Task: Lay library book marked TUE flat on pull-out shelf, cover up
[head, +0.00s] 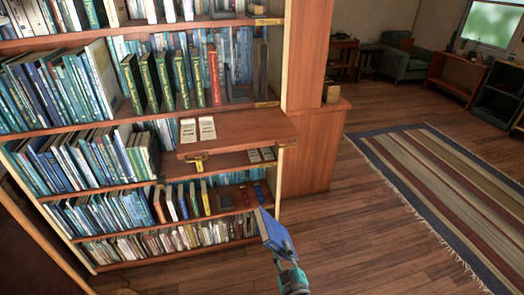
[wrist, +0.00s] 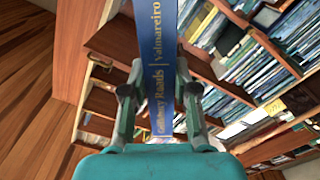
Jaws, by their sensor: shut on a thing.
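My gripper (head: 287,266) is shut on a blue book (head: 274,232) in the head view, held in the air at the lower middle, in front of the bookcase.
Bookcase rows above and below the pull-out shelf hold many upright books, including dark green ones (head: 165,80) and a red one (head: 213,75). A brass fitting (head: 195,162) shows under the shelf's front. A wooden cabinet (head: 312,150) stands right; open floor (head: 370,240) and a striped rug (head: 450,185) lie beyond.

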